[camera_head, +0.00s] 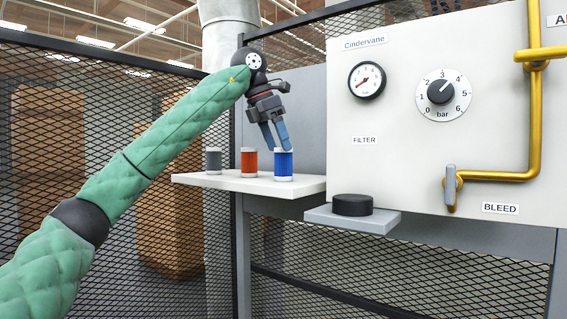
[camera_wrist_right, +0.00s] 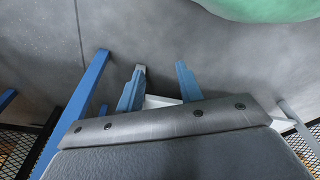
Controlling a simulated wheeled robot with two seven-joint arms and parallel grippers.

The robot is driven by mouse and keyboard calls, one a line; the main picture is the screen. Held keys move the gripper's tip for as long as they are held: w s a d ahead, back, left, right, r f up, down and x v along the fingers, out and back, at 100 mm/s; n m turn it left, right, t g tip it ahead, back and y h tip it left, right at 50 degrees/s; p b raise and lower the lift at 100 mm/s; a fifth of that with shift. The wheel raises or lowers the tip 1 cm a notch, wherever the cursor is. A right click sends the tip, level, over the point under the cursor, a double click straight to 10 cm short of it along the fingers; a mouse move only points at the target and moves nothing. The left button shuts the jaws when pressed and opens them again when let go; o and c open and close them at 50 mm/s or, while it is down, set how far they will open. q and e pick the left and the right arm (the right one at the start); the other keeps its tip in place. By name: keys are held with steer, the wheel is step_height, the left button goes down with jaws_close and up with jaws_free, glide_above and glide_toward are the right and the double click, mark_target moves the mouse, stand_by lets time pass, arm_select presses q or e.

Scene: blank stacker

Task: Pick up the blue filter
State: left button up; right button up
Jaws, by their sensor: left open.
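The blue filter (camera_head: 283,166) stands upright at the right end of a white shelf (camera_head: 230,183) in the head view. It is a short cylinder with a white cap. My left gripper (camera_head: 279,147) points down, its two blue fingers apart, with the tips at about the height of the cap. The right finger overlaps the cap in the picture; I cannot tell whether it touches. Nothing is held. In the right wrist view, my right gripper (camera_wrist_right: 160,69) has its blue fingers spread with nothing between them, above grey floor.
An orange filter (camera_head: 249,162) and a grey filter (camera_head: 213,161) stand left of the blue one. A panel (camera_head: 410,150) with a gauge, dial and yellow pipe is on the right. A black round cap (camera_head: 352,205) sits on a small grey ledge (camera_head: 352,220) below it.

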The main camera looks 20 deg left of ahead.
mark_target(283, 156)
arm_select(q)
steer(key=p+x, duration=0.2)
steer(key=shift+d+f, duration=0.15)
steer(key=shift+f, duration=0.1)
steer(key=shift+x, duration=1.05)
steer(key=shift+r, duration=0.15)
steer(key=shift+c, duration=0.4)
steer(key=c, duration=1.1)
steer(key=shift+o, duration=0.2)
arm_select(e)
steer(key=s+d+f, duration=0.1)
steer(key=f, duration=0.1)
steer(key=s+d+f, duration=0.1)
steer(key=s+f, duration=0.1)
steer(key=shift+s+d, duration=0.2)
steer(key=shift+d, duration=0.2)
